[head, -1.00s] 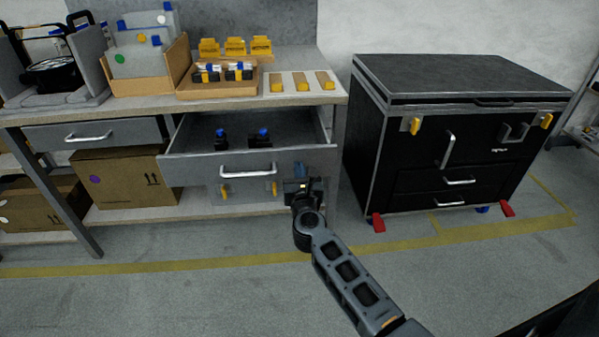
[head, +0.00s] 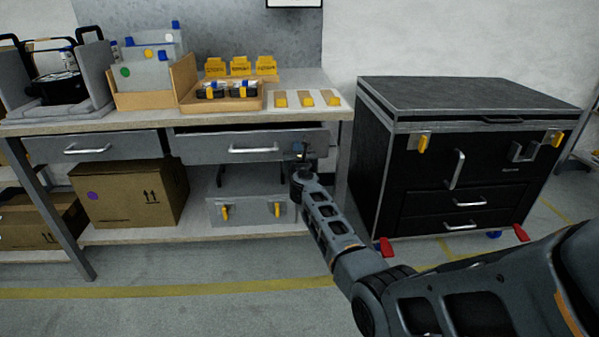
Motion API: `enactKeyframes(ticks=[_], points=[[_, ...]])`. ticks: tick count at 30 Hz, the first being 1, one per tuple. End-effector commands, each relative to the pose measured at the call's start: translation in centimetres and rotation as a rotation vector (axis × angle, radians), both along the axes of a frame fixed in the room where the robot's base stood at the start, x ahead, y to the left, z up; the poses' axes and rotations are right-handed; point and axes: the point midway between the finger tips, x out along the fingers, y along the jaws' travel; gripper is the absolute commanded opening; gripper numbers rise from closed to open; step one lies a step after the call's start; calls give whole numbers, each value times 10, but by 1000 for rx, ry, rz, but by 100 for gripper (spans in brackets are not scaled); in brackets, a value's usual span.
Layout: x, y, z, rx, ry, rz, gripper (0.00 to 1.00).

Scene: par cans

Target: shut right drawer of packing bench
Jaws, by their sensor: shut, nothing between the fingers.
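The packing bench (head: 150,124) stands at left and centre. Its right drawer (head: 215,147) has a grey front with a silver bar handle (head: 252,150). The drawer is nearly in, with a narrow dark gap along its top edge, and its contents are out of sight. My gripper (head: 301,152) is shut and empty at the right end of the drawer front. It seems to touch the front there, right of the handle. The left drawer (head: 120,147) sits flush under the bench top.
A black wheeled case (head: 420,170) with red-tipped feet stands close to the right of the bench. A cardboard box (head: 130,195) and a grey panel with yellow latches (head: 250,211) are on the lower shelf. Trays and yellow tags (head: 240,66) are on top. The front floor is clear.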

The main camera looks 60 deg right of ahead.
Motion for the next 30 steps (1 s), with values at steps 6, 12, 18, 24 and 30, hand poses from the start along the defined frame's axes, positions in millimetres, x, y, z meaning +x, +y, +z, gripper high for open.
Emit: enactKeyframes(ticks=[6,12,18,24,30], points=[[24,-29,-4,0,-1,1,0],[34,-43,-2,0,0,0,0],[37,-48,0,-1,2,1,0],[38,-49,2,-3,0,2,0],[37,-49,2,-3,0,2,0]])
